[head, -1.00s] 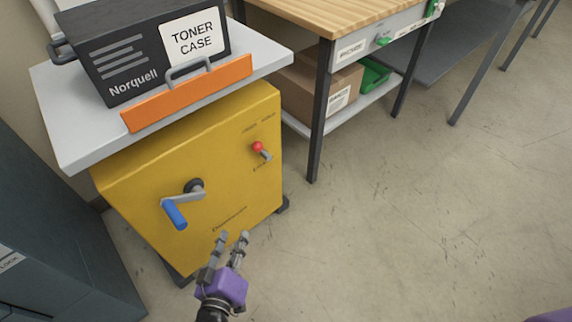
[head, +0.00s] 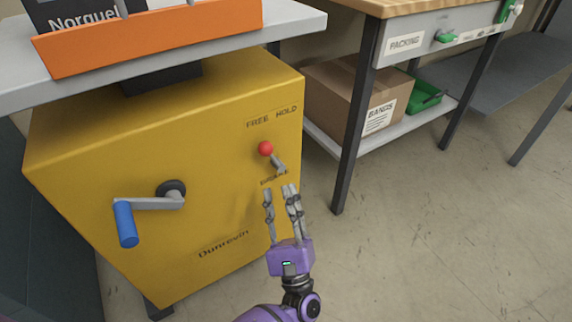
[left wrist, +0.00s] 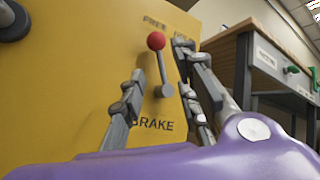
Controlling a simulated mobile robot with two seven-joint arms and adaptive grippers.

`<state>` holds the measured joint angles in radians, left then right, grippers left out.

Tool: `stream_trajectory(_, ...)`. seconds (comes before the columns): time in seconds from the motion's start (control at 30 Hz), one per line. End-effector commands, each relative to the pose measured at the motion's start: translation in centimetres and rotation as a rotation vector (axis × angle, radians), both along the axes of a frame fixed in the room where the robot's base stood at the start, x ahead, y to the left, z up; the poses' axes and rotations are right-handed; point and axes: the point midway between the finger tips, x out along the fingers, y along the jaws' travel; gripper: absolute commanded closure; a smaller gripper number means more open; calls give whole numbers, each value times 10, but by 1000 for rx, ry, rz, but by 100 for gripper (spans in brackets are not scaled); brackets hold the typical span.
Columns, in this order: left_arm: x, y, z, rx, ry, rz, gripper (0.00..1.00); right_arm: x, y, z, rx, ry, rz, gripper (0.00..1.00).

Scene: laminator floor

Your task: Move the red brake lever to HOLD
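The brake lever (head: 265,148) has a red knob on a short grey stem. It sits on the front of the yellow cabinet (head: 95,165), above the word BRAKE. The stem leans up and left from its pivot, and the knob is under the FREE label, left of HOLD. In the left wrist view the lever (left wrist: 156,42) stands between the spread fingers. My left gripper (head: 279,190) is open and empty, just below the lever, fingers pointing up at it. I cannot tell whether any finger touches it. My right gripper is not in view.
A crank with a blue handle (head: 126,224) sticks out at the cabinet's lower left. A grey top (head: 290,28) with an orange-fronted case overhangs the cabinet. A packing bench (head: 346,130) with a cardboard box (head: 345,95) stands at right. The floor (head: 430,230) at right is clear.

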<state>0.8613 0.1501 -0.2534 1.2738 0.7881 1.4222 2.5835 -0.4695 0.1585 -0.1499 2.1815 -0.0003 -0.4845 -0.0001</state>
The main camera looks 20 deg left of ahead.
Motion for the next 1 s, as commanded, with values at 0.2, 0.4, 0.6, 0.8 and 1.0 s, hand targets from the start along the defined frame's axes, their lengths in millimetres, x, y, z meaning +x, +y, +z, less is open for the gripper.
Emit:
stream_trajectory(0.2,12,9,14,-16,-15,-21,70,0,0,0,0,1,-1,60)
stream_trajectory(0.4,32,22,36,-16,-15,-21,70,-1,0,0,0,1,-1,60)
stream_trajectory(0.6,45,31,49,-14,-12,-20,70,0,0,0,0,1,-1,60)
stream_trajectory(0.8,48,33,52,-15,-11,-20,70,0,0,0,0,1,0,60)
stream_trajectory(1.0,48,33,52,-15,-11,-20,80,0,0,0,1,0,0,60)
